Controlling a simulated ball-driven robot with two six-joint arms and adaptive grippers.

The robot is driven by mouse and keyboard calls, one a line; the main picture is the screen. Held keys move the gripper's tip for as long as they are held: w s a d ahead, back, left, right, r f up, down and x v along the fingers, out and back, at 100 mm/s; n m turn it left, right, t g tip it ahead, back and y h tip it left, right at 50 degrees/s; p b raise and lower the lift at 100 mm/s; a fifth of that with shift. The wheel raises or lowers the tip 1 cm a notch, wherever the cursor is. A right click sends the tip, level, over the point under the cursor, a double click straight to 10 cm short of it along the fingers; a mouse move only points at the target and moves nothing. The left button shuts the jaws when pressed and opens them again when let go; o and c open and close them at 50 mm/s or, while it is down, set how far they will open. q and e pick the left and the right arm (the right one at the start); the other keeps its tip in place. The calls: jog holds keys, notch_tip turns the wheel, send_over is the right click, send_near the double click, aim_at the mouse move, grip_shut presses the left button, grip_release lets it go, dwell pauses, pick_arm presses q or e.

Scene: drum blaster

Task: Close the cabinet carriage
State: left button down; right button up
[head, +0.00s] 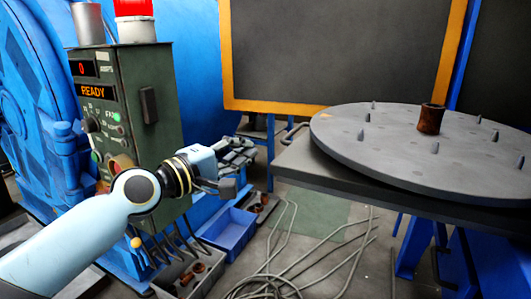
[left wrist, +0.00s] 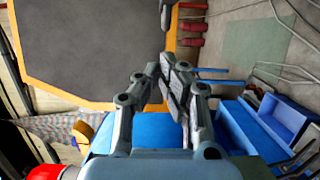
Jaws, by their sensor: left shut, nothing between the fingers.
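The carriage is a dark flat table (head: 300,167) with a large round grey turntable (head: 370,150) on top, standing at the right in the head view. A small bent handle (head: 294,132) sticks out at its left edge. A brown rusty cylinder (head: 431,118) stands on the turntable among several short pegs. Behind it is a dark panel with an orange border (head: 345,55), also in the left wrist view (left wrist: 90,45). My left gripper (head: 240,160) is left of the carriage, apart from it. In the left wrist view its fingers (left wrist: 174,75) are shut and empty. My right gripper is not in view.
A green control box (head: 155,120) reading READY, with a red lamp (head: 133,8), stands left, beside a blue round door (head: 30,100). Blue (head: 229,230) and grey (head: 190,275) bins stand on the floor below my arm. Loose hoses (head: 285,260) lie between the bins and carriage.

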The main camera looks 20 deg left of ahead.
pick_arm(q)
jog(key=shift+w+d, duration=0.25)
jog(key=shift+d, duration=0.5)
jog(key=shift+w+d, duration=0.2)
jog(key=shift+d, duration=0.5)
jog(key=shift+w+d, duration=0.25)
jog(key=shift+d, duration=0.5)
jog(key=shift+d, duration=0.1)
